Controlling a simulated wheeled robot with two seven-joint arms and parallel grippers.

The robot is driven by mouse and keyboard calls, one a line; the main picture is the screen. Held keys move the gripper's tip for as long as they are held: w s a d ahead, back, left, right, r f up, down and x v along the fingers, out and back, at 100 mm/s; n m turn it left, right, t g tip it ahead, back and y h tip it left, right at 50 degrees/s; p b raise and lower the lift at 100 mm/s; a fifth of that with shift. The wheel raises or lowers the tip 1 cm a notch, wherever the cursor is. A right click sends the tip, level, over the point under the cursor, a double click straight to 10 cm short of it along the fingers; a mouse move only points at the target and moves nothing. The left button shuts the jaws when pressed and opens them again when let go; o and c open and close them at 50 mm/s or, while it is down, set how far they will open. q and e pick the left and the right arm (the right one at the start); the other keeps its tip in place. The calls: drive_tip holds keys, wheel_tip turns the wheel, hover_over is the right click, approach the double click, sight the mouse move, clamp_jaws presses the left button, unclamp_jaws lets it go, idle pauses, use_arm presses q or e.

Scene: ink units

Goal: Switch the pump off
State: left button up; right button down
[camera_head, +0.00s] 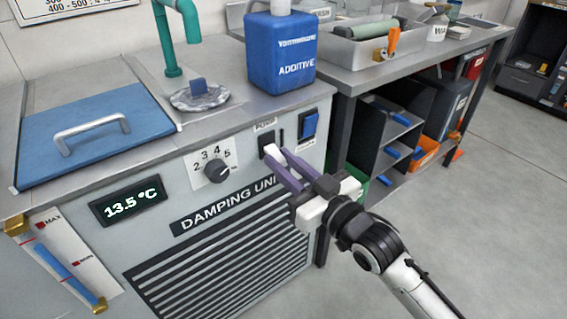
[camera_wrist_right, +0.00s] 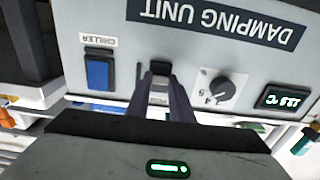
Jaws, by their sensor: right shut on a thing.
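The pump switch (camera_head: 266,142) is a small dark rocker on the front panel of the damping unit (camera_head: 190,206), below a small label too blurred to read surely. It also shows in the right wrist view (camera_wrist_right: 160,70), between my fingertips. My right gripper (camera_head: 275,153) reaches in from the lower right with its purple fingers at this switch and is shut on it. The fingers partly cover the switch, so its tilt is hard to tell. The right gripper also shows in the wrist view (camera_wrist_right: 160,84). My left gripper is not in view.
A blue chiller switch (camera_head: 309,126) sits right of the pump switch. A numbered dial (camera_head: 216,172) and a 13.5 °C display (camera_head: 127,200) are to the left. A blue additive bottle (camera_head: 280,52) stands on top. Open floor lies at the right.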

use_arm(q)
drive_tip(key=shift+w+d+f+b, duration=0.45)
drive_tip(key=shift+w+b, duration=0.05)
drive_tip(key=shift+b, duration=0.15)
use_arm(e)
drive_tip(key=shift+f+t+y, duration=0.25)
drive_tip(key=shift+t+y, duration=0.15)
drive_tip(key=c, duration=1.6)
unclamp_jaws()
drive_tip(key=shift+o, duration=0.2)
